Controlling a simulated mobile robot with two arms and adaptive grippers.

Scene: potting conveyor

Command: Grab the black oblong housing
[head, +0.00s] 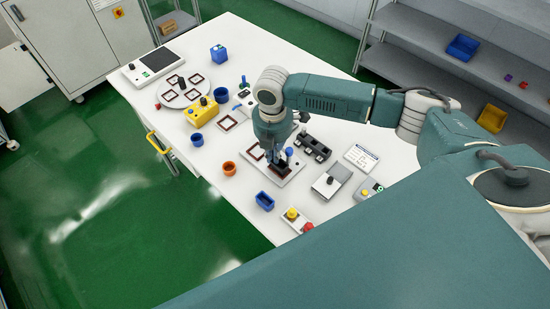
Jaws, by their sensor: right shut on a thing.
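My right gripper (276,155) points down over a light grey plate (292,176) in the middle of the white table. It is shut on a small black oblong housing (283,166), which is low at the plate and partly hidden by the fingers. A dark reddish frame lies around or just beside the housing; I cannot tell which. A small blue-topped thing (289,153) stands right next to the fingers. My left gripper is not in view.
A black rack (313,147) stands just right of the gripper. A button box (297,220) is at the near edge. A round tray (170,104) with several frames lies farther back.

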